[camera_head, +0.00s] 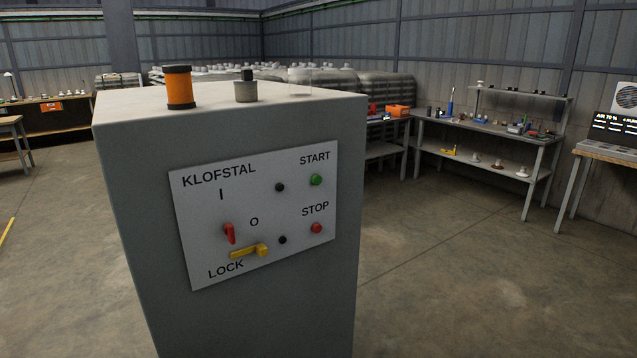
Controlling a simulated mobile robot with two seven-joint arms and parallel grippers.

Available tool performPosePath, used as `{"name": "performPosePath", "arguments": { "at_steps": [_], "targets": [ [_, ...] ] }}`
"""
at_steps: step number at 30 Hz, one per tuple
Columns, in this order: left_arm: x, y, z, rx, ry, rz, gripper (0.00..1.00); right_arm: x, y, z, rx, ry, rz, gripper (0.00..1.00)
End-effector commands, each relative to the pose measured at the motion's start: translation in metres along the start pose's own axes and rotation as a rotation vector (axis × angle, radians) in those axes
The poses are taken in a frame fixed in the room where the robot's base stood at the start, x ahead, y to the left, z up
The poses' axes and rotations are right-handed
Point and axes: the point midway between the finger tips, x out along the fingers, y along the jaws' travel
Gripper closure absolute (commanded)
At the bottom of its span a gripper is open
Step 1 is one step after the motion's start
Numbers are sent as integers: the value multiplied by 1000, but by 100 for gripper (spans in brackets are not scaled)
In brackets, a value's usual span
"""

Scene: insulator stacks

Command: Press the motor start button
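A grey cabinet (240,320) stands close in front of me in the head view. A white panel (200,266) labelled KLOFSTAL is on its front face. The green START button (316,180) is at the panel's upper right, with the red STOP button (316,228) below it. A red switch handle (229,233) sits between the marks I and O and points roughly downward. A yellow LOCK lever (247,251) lies nearly level below the switch. Two small dark round spots (280,187) are left of the buttons. Neither of my grippers shows.
On the cabinet's top stand an orange and black cylinder (179,87), a grey piece with a dark top (246,86) and a clear cup-like piece (300,81). Workbenches (490,131) line the right wall. The floor (440,280) right of the cabinet is clear.

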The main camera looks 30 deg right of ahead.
Motion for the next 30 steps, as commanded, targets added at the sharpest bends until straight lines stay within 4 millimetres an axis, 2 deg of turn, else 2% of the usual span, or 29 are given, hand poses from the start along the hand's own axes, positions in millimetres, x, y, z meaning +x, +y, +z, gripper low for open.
{"name": "performPosePath", "arguments": {
  "at_steps": [1, 5, 30],
  "targets": [
    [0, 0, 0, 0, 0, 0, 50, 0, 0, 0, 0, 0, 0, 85],
    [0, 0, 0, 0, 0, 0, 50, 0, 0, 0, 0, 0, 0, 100],
    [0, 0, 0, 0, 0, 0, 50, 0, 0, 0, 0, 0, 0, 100]
  ]
}}
